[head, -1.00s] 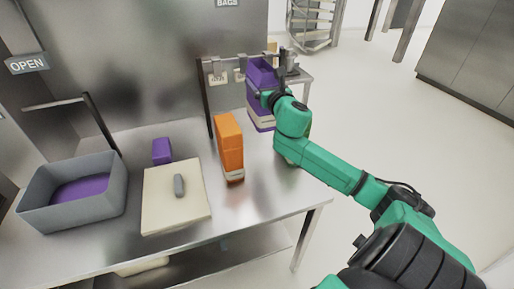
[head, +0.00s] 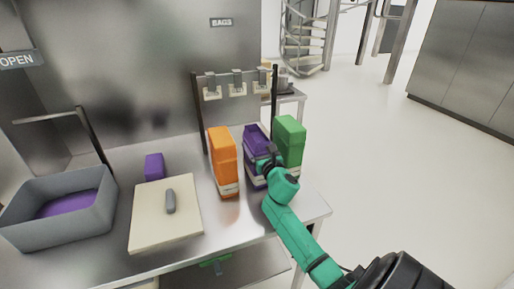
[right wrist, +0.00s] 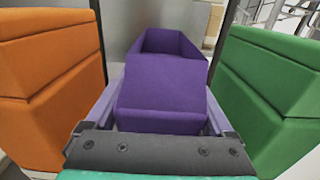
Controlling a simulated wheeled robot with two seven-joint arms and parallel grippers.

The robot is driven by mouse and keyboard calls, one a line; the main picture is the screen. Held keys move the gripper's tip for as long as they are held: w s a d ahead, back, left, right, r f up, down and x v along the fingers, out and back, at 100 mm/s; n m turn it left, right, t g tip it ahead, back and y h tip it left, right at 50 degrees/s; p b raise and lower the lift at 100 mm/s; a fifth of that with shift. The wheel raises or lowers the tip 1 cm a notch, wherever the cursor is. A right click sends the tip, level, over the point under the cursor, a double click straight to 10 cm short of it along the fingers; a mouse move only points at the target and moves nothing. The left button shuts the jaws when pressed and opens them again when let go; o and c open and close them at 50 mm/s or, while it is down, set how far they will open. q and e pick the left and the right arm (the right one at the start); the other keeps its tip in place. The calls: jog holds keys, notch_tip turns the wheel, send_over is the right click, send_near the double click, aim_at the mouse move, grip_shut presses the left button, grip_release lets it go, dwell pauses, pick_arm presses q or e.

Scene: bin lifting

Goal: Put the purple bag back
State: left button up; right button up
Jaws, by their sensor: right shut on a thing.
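The purple bag (head: 256,141) stands upright in a row between the orange bag (head: 223,158) and the green bag (head: 290,140), at the right part of the steel table. My right gripper (head: 268,156) is shut on its near side. In the right wrist view the purple bag (right wrist: 163,90) fills the space between the fingers of my right gripper (right wrist: 161,112), with the orange bag (right wrist: 48,85) to the left and the green bag (right wrist: 268,95) to the right. The bag's base is partly hidden by my arm, so I cannot tell whether it touches the table. My left gripper is out of view.
A rack with several clips (head: 237,88) stands behind the bags, under a BAGS sign (head: 221,22). To the left are a cutting board (head: 150,228) with a grey object (head: 170,201), a small purple block (head: 154,166) and a grey bin (head: 98,212) with purple inside.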

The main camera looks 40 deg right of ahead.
jog(key=o, duration=1.4)
jog(key=shift+o, duration=0.2)
jog(key=shift+r, duration=0.1)
jog(key=b+v, duration=0.1)
jog(key=v, duration=1.1)
